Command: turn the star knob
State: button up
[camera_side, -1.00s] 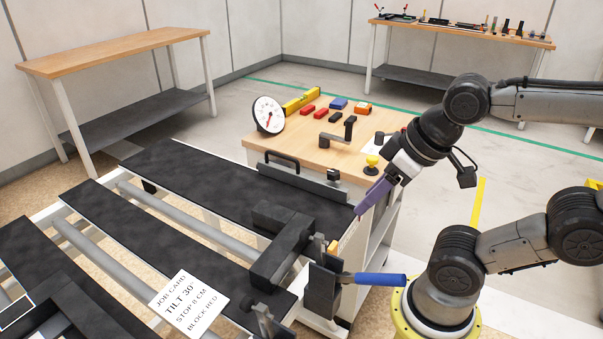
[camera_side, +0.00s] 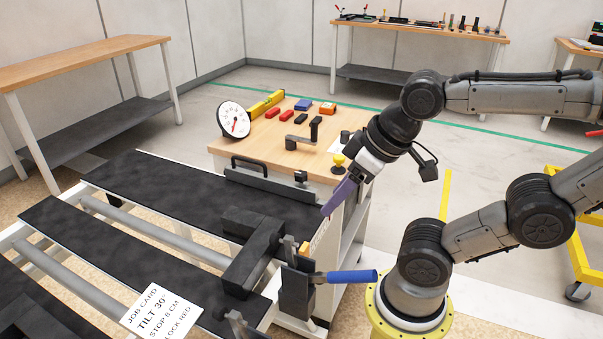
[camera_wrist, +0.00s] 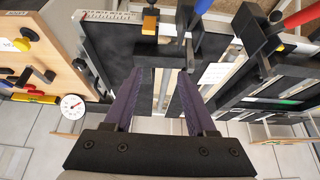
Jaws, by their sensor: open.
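I cannot make out a star shape on any knob, so I cannot tell which is the star knob. In the side view, a small black knob (camera_side: 301,177) sits on the long dark fence (camera_side: 262,186) along the table's far side. A yellow knob (camera_side: 338,160) stands on the wooden cart top. My gripper (camera_side: 327,211) points down and left above the right end of the dark table, near the fence's right end. In the wrist view, its purple fingers (camera_wrist: 158,82) are apart with nothing held. A dark bar (camera_wrist: 160,60) shows beyond the fingertips.
A dark clamp block (camera_side: 252,240) and a blue handle (camera_side: 352,276) lie below my gripper. A job card (camera_side: 160,312) lies on the table. The wooden cart (camera_side: 255,150) carries a dial (camera_side: 234,120), a yellow level (camera_side: 266,103) and small coloured blocks.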

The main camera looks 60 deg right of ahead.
jog(key=shift+o, duration=0.9)
jog(key=w+d+r+m, duration=0.1)
jog(key=w+r+m, duration=0.4)
jog(key=m, duration=0.4)
jog(key=m+g, duration=0.6)
jog(key=m, duration=0.9)
send_over(302, 173)
notch_tip(302, 173, down, 5)
notch_tip(302, 173, down, 14)
jog(key=shift+r, duration=0.1)
